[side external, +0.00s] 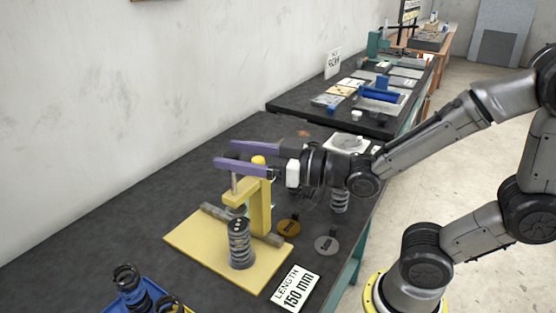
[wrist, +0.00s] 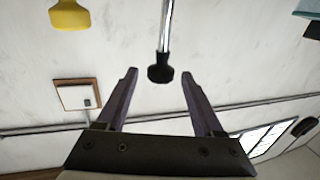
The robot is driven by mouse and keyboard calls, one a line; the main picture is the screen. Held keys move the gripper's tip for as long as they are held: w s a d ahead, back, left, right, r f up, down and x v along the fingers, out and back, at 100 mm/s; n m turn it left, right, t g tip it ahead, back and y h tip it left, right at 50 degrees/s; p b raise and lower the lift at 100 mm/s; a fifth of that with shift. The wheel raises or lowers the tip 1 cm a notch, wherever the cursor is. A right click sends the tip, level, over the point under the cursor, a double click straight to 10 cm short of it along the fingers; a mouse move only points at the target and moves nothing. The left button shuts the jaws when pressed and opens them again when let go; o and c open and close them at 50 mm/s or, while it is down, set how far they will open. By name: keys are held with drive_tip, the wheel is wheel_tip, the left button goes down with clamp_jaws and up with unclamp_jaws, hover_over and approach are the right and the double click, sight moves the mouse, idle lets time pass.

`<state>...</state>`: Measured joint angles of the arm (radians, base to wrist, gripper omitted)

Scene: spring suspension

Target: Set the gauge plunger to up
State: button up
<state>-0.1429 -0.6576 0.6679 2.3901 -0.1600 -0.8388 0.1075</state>
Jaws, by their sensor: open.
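The gauge (side external: 262,212) is a yellow stand on a yellow base plate, left of centre in the side view. Its plunger (side external: 234,184) is a thin upright metal rod, its top partly hidden by my fingers. In the wrist view the plunger (wrist: 166,28) shows upside down, ending in a black knob (wrist: 160,73). My gripper (side external: 224,155) has purple fingers and is level at the top of the stand. In the wrist view the knob appears between the open fingertips (wrist: 159,73), with a gap on both sides. A dark coil spring (side external: 240,245) stands on the base plate.
A yellow rounded top (side external: 258,160) is close to my fingers; it also shows in the wrist view (wrist: 69,15). A "LENGTH 150 mm" card (side external: 294,288), two discs and a blue bin (side external: 125,302) with springs lie nearby. The table's left part is clear.

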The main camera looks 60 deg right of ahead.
drive_tip(key=v, duration=0.9)
drive_tip(key=shift+a, duration=0.1)
idle(0.3)
drive_tip(key=d+m+g+h, duration=0.3)
drive_tip(key=d+m+h, duration=0.1)
drive_tip(key=d+h, duration=0.15)
drive_tip(key=s+f+n+g, duration=0.1)
drive_tip(key=s+f+g, duration=0.5)
drive_tip(key=s+g, duration=0.2)
drive_tip(key=shift+s+f+g+y, duration=0.3)
drive_tip(key=shift+s+g+y, duration=0.15)
drive_tip(key=shift+s, duration=0.35)
drive_tip(key=shift+w, duration=0.1)
drive_tip(key=shift+c, duration=0.2)
idle(0.6)
